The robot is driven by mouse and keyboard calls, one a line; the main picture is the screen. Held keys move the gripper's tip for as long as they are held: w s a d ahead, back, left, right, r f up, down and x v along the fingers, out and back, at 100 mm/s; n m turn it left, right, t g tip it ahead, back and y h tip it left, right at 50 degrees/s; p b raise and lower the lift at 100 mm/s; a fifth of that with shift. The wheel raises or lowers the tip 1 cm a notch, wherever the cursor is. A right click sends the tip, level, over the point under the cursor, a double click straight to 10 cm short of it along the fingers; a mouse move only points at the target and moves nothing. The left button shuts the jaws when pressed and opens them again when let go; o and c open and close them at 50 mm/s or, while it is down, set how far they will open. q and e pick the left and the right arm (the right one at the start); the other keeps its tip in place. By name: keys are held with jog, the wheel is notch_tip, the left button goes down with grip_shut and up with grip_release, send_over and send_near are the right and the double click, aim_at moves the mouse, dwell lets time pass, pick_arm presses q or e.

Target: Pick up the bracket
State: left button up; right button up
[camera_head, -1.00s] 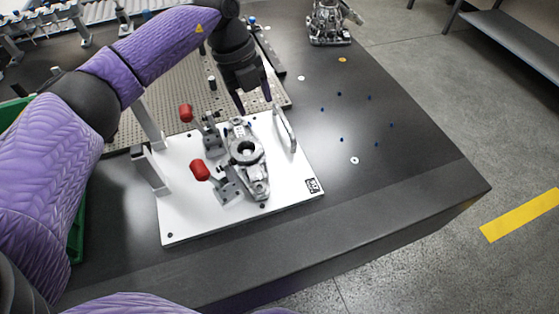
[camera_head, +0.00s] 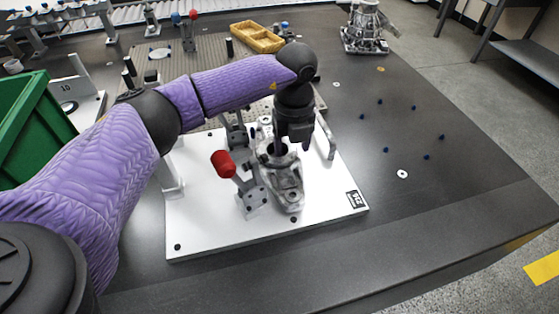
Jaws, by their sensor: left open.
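The bracket (camera_head: 287,187) is a grey metal casting with a round bore. It lies on a white fixture plate (camera_head: 215,225) between the toggle clamps and an upright plate. My left gripper (camera_head: 278,150) points down over the bracket's bore and hides its far part. The gripper is open; whether its fingers touch the bracket cannot be told. My right gripper is not in view.
A red-handled toggle clamp (camera_head: 222,163) stands left of the bracket, with another behind it. An upright plate (camera_head: 326,137) stands at right. A green bin (camera_head: 35,125) is at left.

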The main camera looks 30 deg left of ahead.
pick_arm(q)
jog(key=shift+r, duration=0.15)
jog(key=shift+c, duration=0.7)
grip_shut()
dwell(0.5)
